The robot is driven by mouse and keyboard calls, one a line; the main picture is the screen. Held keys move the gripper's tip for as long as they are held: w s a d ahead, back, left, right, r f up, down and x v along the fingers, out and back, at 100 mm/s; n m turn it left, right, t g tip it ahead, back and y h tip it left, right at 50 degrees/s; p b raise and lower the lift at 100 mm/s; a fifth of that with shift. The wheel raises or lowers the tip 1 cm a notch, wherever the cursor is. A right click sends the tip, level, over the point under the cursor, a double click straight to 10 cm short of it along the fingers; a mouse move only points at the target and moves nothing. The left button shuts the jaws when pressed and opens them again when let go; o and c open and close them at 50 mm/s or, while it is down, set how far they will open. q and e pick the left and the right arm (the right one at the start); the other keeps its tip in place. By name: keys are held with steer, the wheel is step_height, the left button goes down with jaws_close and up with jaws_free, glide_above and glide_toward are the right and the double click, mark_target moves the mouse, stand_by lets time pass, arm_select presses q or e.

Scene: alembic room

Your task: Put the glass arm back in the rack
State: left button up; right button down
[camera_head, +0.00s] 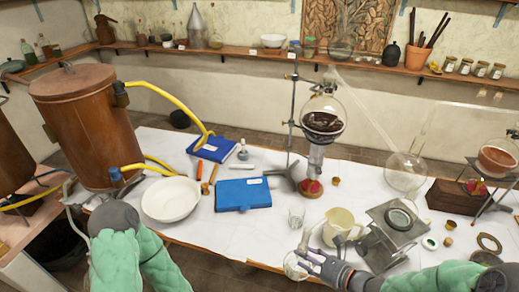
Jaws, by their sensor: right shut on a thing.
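My right gripper (304,262) reaches in from the lower right over the table's front edge. It is shut on a clear glass piece (294,266), whose full shape is hard to make out. I cannot tell whether this is the glass arm. A long slanted glass tube (366,112) runs from the round flask (322,118) on the metal stand down to a clear receiver flask (404,172). I cannot make out a rack with certainty. My left arm shows at the lower left with its bent joint, but its gripper is not in view.
Near the right gripper stand a clear beaker (296,215), a cream jug (342,226) and a grey metal device (398,217). A white bowl (171,199) and a blue book (243,194) lie to the left. A copper vessel (84,130) stands far left.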

steer(key=w+d+f+m+t+h+b, duration=0.2)
steer(key=w+d+f+m+h, duration=0.15)
steer(key=w, duration=0.25)
steer(key=w+a+f+n+g+y, duration=0.2)
steer(key=a+n+g+y, duration=0.4)
steer(key=a, duration=0.8)
steer(key=shift+w+n+g, duration=0.2)
steer(key=shift+n+g, duration=0.4)
steer(key=shift+n, duration=0.55)
steer(key=shift+d+f+y, duration=0.1)
steer(key=shift+y, duration=0.15)
steer(key=s+d+r+m+t+h, duration=0.2)
steer(key=d+m+t+h, duration=0.5)
steer(key=d, duration=0.7)
steer(key=w+a+r+n+g+y, duration=0.1)
steer(key=a+n+g+y, duration=0.3)
steer(key=a, duration=0.4)
steer(key=w+a+r+n+g+y, duration=0.1)
steer(key=w+a+n+g+y, duration=0.2)
steer(key=a+n+g, duration=0.4)
steer(key=shift+w+a+r+n+g+y, duration=0.15)
steer(key=shift+a+r+n+g+y, duration=0.2)
steer(key=shift+a+g, duration=0.45)
steer(key=shift+f, duration=0.1)
